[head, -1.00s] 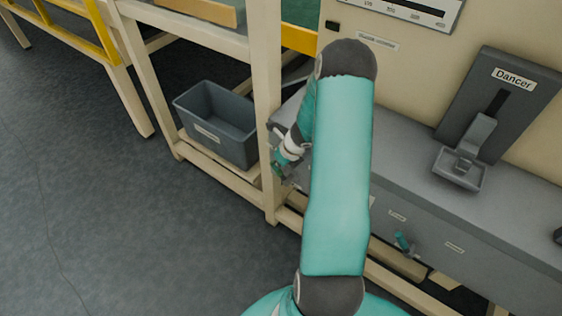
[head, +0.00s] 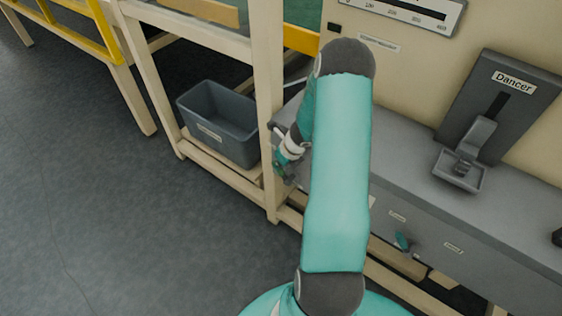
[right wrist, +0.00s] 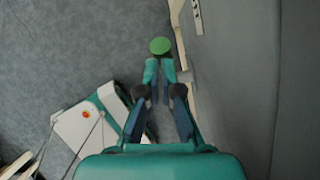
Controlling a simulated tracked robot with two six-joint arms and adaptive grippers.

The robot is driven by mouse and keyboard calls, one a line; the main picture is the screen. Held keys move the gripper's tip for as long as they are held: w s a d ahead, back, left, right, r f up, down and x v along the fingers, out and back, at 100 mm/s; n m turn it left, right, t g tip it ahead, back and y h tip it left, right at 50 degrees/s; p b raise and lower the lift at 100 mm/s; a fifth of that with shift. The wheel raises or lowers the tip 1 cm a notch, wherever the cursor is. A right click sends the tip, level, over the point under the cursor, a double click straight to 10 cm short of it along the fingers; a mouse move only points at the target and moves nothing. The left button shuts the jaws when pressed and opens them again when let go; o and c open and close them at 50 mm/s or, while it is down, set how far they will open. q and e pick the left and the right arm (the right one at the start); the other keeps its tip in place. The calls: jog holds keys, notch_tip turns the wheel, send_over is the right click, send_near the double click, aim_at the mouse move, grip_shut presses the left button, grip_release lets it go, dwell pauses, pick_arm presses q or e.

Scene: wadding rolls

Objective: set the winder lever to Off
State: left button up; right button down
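My right gripper (right wrist: 160,72) points down beside the grey cabinet front in the right wrist view; its fingertips are close together with a narrow gap between them. A round green knob (right wrist: 160,46) shows just beyond the tips; I cannot tell whether they touch it or whether it is the winder lever's. In the head view my right gripper (head: 283,163) is partly hidden behind my teal arm, at the cabinet's left end. A small teal piece (head: 402,241), perhaps a lever handle, shows between labels on the cabinet front. My left gripper is not in view.
The grey cabinet (head: 420,180) carries a dark Dancer panel (head: 520,105) with a lever. A cream frame post (head: 268,120) stands close to my right gripper. A grey bin (head: 218,120) sits on the low shelf. The floor (head: 100,220) at left is clear.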

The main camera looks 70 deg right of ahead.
jog(key=w+r+p, duration=0.4)
jog(key=r+p, duration=0.4)
jog(key=shift+w+d+r, duration=0.2)
jog(key=shift+w+d, duration=0.2)
jog(key=shift+d, duration=0.05)
